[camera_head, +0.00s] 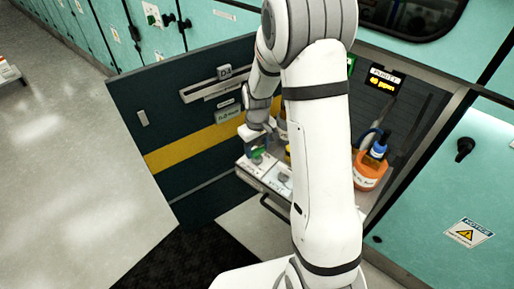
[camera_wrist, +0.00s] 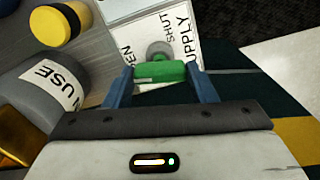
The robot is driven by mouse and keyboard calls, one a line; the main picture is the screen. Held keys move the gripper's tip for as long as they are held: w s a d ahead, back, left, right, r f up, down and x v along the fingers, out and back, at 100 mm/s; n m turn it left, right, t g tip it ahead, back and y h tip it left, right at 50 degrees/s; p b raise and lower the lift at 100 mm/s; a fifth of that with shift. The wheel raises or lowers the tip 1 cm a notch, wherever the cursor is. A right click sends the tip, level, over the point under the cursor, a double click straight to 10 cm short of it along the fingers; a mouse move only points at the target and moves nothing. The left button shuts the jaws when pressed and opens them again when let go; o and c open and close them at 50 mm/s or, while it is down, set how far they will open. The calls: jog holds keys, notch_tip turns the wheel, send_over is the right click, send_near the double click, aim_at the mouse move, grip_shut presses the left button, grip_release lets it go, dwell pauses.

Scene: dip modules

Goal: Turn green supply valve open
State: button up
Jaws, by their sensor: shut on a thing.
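The green supply valve handle (camera_wrist: 160,72) lies between the two blue fingers of my gripper (camera_wrist: 161,78) in the wrist view. The fingers are shut on it from both sides. Behind the handle is a round grey hub on a white label plate (camera_wrist: 183,30) with the words SUPPLY and SHUT and a partly covered word ending in EN. In the head view the green handle (camera_head: 257,156) shows small under my gripper (camera_head: 259,146), at the left end of the pulled-out shelf (camera_head: 262,182). My arm hides much of the shelf there.
A grey cylinder marked USE (camera_wrist: 45,88) and a yellow capped container (camera_wrist: 62,24) stand close left of my gripper. An orange container with a blue bottle (camera_head: 370,170) is right of my arm. The dark open door (camera_head: 150,125) stands left of the shelf. A display reads PURITY (camera_head: 384,79).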

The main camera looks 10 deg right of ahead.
aim_at(257, 149)
jog(key=shift+n, duration=1.3)
jog(key=o, duration=1)
jog(key=shift+r, duration=3.9)
